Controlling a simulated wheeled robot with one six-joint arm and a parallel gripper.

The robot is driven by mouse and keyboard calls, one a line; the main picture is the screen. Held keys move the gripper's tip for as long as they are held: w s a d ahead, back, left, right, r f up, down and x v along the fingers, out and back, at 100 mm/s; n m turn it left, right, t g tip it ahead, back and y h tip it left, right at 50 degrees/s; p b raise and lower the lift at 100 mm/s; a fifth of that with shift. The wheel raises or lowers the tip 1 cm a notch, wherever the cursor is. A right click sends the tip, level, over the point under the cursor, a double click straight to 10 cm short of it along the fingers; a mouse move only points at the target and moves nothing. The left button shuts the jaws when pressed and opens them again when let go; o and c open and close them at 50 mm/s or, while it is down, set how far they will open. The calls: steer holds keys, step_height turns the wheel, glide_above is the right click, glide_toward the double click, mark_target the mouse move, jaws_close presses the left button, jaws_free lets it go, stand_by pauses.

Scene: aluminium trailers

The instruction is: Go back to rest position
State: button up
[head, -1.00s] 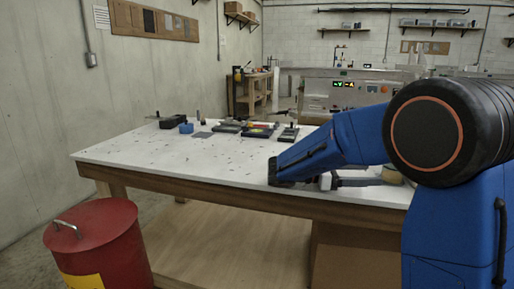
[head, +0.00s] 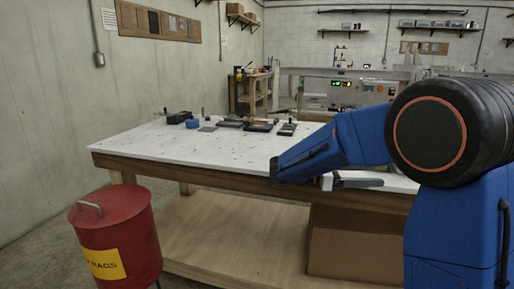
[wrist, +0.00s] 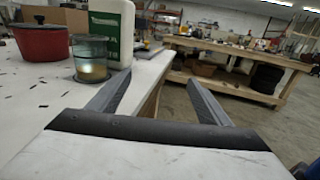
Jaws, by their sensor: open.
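My gripper (wrist: 160,97) is open in the wrist view, with two grey fingers spread apart and nothing between them. It reaches out along the edge of the white-topped table (wrist: 40,120). In the head view my blue arm bends down across the right side of the table (head: 150,150).
A glass jar (wrist: 91,60), a white jug (wrist: 112,22) and a red pot (wrist: 40,42) stand near my gripper. A red rags bin (head: 115,235) is at the front left. A cardboard box (head: 355,240) sits under the table. Small tools (head: 255,127) lie at the back.

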steer(key=s+d+f+m+y, duration=0.3)
steer(key=s+y, duration=0.1)
steer(key=s, duration=0.5)
steer(key=s+d+f+m+y, duration=0.3)
steer(key=s+f+m+y, duration=0.1)
steer(key=s, duration=0.4)
steer(key=s+a+f+m+t+y, duration=0.3)
steer(key=s+a+m+y, duration=0.2)
steer(key=s, duration=0.1)
steer(key=s+a+f+m+t+y, duration=0.2)
steer(key=s+a+f+m+y, duration=0.1)
steer(key=s+a+m+y, duration=0.2)
steer(key=shift+s+f+t, duration=0.35)
steer(key=shift+s+t, duration=0.05)
steer(key=shift+s, duration=0.85)
steer(key=shift+c, duration=0.4)
